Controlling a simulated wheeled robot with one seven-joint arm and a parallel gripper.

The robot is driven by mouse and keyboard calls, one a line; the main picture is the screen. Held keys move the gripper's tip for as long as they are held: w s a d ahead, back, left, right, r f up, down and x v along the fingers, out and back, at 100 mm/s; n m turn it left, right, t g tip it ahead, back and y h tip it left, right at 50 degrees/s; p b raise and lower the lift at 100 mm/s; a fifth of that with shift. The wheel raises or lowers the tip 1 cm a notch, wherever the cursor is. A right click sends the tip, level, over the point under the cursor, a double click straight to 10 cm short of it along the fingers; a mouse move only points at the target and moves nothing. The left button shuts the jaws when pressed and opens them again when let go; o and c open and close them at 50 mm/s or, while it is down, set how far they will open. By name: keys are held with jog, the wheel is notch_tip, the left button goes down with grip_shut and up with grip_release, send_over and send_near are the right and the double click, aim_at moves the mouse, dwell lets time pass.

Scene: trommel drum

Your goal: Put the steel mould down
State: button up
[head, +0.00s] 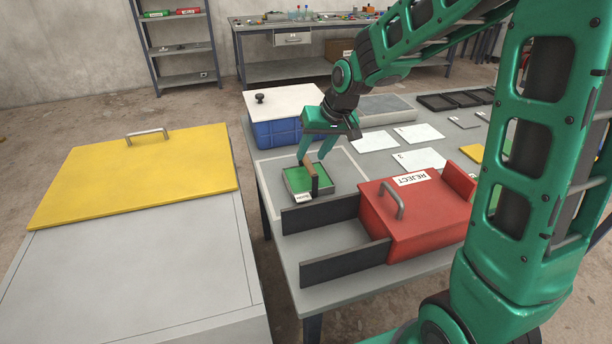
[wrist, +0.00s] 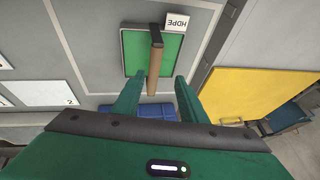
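The steel mould (head: 323,193) is a shallow square grey tray with a green filling, a white label and an upright dark bracket carrying a brown handle (head: 309,167). It appears to rest flat on the grey table, inside a pale outlined square. In the wrist view the mould (wrist: 123,50) shows at top centre, its label reading HDPE. My gripper (head: 313,158) is over the mould, pointing down. In the wrist view my gripper (wrist: 159,77) has its two fingers apart, one on each side of the handle, with a visible gap on both sides.
A red REJECT box (head: 420,222) with dark side rails (head: 345,265) stands close at the right. A blue crate (head: 275,134) with a white lid is behind. White cards (head: 420,160) lie to the right. A yellow lid (head: 130,178) covers a grey cabinet at left.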

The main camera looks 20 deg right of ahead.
aim_at(309, 161)
jog(key=x, duration=0.4)
jog(key=w+d+x, duration=0.1)
jog(key=x, duration=0.1)
jog(key=shift+w+f, duration=0.15)
jog(key=shift+f, duration=0.15)
jog(key=shift+w+f, duration=0.2)
jog(key=shift+f, duration=0.25)
jog(key=shift+f, duration=0.2)
grip_shut()
